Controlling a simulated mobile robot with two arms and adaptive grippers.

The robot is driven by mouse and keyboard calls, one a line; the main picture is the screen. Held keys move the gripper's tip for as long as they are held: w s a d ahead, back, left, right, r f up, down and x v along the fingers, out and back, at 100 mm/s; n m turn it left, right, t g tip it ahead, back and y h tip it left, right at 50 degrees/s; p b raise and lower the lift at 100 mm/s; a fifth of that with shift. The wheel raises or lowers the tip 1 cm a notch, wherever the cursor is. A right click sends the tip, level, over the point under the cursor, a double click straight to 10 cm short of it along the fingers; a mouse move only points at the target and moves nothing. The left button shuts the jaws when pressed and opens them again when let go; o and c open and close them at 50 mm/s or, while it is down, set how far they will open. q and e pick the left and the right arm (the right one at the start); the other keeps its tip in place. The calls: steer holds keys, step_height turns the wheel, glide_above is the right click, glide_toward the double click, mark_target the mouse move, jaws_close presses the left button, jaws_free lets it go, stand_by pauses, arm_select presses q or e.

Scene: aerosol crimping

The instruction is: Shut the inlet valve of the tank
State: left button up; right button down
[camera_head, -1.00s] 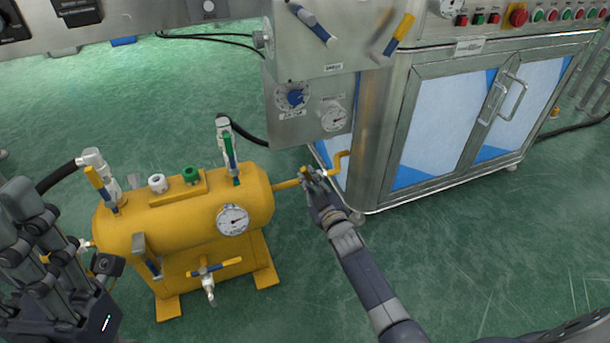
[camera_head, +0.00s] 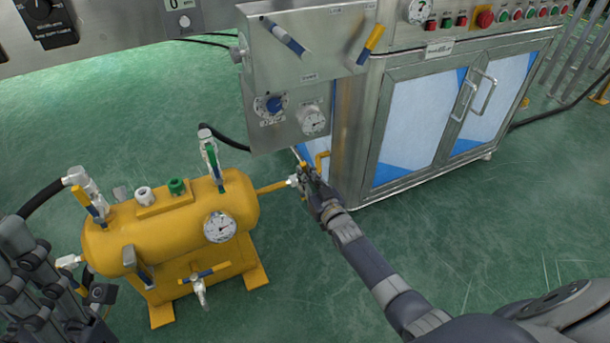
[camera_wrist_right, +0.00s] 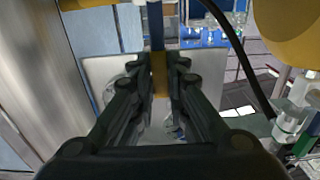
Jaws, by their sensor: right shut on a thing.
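The yellow tank (camera_head: 165,235) stands on the floor at the left in the head view. A yellow pipe (camera_head: 271,187) leaves its right end toward the steel machine. A whitish valve fitting (camera_head: 293,181) sits on this pipe. My right gripper (camera_head: 303,176) is at this valve and hides part of it. In the right wrist view, my gripper (camera_wrist_right: 160,80) is shut on a valve handle (camera_wrist_right: 158,62), a narrow yellow and blue bar. The handle's exact angle to the pipe is hard to tell. My left gripper (camera_head: 35,275) is at the lower left, left of the tank, its fingertips unclear.
A steel cabinet (camera_head: 355,120) with glazed doors stands just right of the pipe. A control box (camera_head: 290,118) with a blue knob and a gauge hangs above it. Other handled valves stand on the tank, including a front valve (camera_head: 204,274). Green floor is open in front.

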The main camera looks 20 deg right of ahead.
stand_by(0.3)
steer(key=c, duration=1.6)
jaws_free()
steer(key=s, duration=1.2)
steer(key=shift+d, duration=0.3)
